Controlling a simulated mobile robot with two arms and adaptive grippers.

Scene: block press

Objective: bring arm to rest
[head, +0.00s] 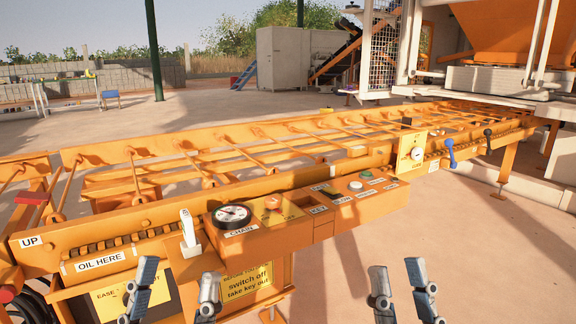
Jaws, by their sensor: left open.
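My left gripper (179,280) shows at the bottom left, its two fingers pointing up and well apart, with nothing between them. It appears in front of the orange conveyor's lower panel. My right gripper (397,278) shows at the bottom, right of the middle, over the concrete floor. Its two fingers are also apart and nothing is between them. The arms behind both grippers are out of view below.
The orange roller conveyor (330,178) spans the view in front of me. Its near side carries a white lever (187,228), a round gauge (231,215), and a red button (272,202). Blue (450,153) and black (488,141) handles stand further right. Floor at lower right is clear.

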